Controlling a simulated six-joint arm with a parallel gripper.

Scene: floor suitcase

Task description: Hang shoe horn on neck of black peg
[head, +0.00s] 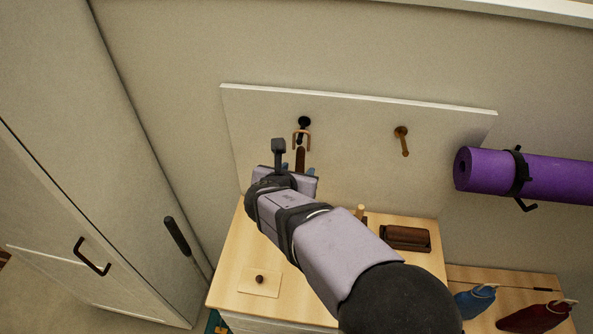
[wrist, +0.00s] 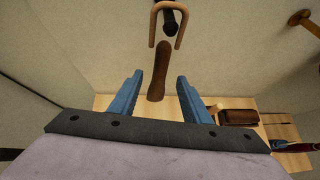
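The shoe horn has a brown body (wrist: 160,72) and a tan loop (wrist: 152,28) at its upper end. In the head view, the loop (head: 294,138) appears to cross over the black peg (head: 304,122) on the wall board, with the brown body (head: 300,157) below. In the wrist view, the black peg (wrist: 171,20) shows inside the loop; exact contact is unclear. My gripper (wrist: 160,92) is open, its blue fingers apart on either side of the shoe horn's lower part, with visible gaps. In the head view my gripper (head: 296,170) is mostly hidden by my wrist.
A brown peg (head: 402,136) is on the board (head: 350,120) to the right. Below is a wooden cabinet top (head: 235,250) with a brown case (head: 405,238). A purple rolled mat (head: 510,172) hangs at right, above blue (head: 473,302) and dark red (head: 533,318) shoes.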

